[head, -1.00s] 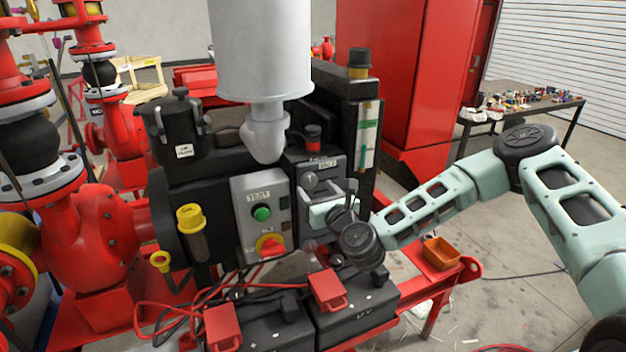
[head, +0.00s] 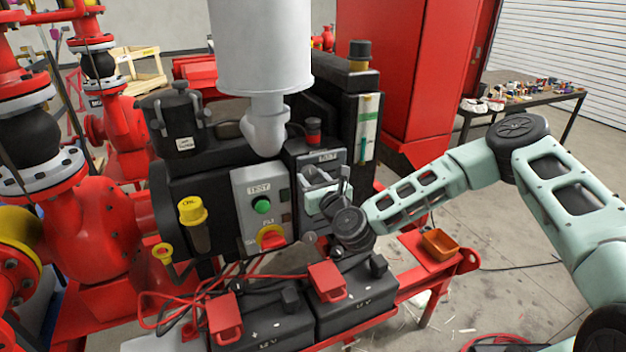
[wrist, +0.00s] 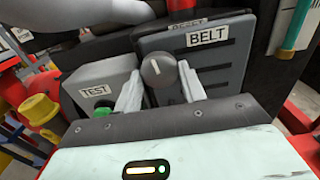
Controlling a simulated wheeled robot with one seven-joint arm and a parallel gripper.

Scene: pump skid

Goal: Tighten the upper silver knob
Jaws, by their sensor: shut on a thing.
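The upper silver knob (wrist: 158,70) is a round grey knob with a white pointer line, at the left of the dark panel marked BELT (wrist: 208,36). In the wrist view its pointer stands nearly upright. My gripper (wrist: 160,72) has one pale finger on each side of the knob and is shut on it. In the head view my gripper (head: 318,186) is at the BELT box, and its fingers and wrist hide most of the knob. A second silver knob (head: 310,239) shows lower down, below my fingers.
Left of the fingers is the grey TEST box (head: 255,212) with a green button (head: 262,205) and a red-yellow switch (head: 271,238). Batteries (head: 262,320) with red clamps stand below. An orange bin (head: 440,243) sits on the red frame at right.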

